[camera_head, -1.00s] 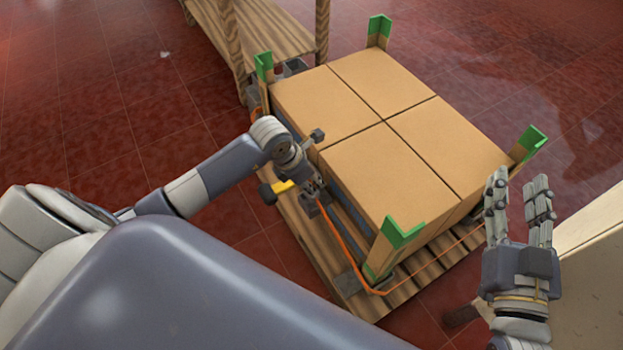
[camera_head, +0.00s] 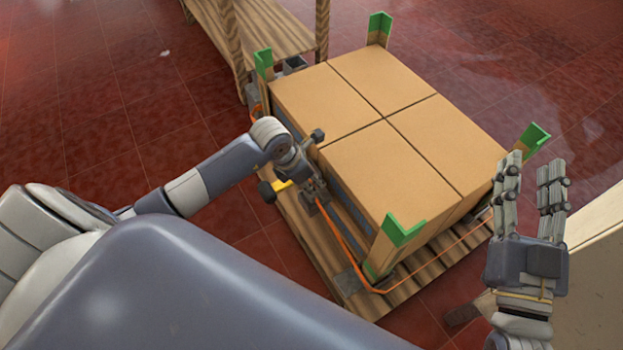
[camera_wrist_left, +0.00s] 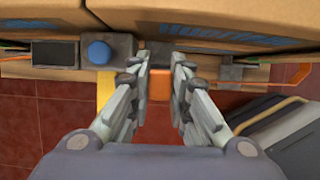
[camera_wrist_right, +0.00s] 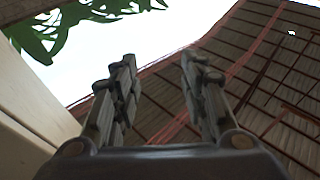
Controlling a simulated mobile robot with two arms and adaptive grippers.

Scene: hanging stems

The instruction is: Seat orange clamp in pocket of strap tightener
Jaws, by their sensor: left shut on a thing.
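My left gripper (camera_head: 314,190) is at the near left side of the carton stack, low beside the pallet. In the left wrist view its fingers (camera_wrist_left: 162,65) are closed about the orange clamp (camera_wrist_left: 159,87), which shows only partly between them. Grey strap tightener parts with a blue knob (camera_wrist_left: 98,52) and a yellow piece (camera_wrist_left: 105,88) lie just left of the fingers; the yellow piece also shows in the head view (camera_head: 283,185). I cannot tell whether the clamp touches the pocket, which is hidden. My right gripper (camera_head: 533,172) is open and empty, right of the stack.
Four cartons (camera_head: 385,150) with green corner guards (camera_head: 400,232) stand on a wooden pallet (camera_head: 350,290). An orange strap (camera_head: 345,245) runs along the pallet's near side. A wooden table (camera_head: 260,30) stands behind; a pale surface (camera_head: 600,230) is at right.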

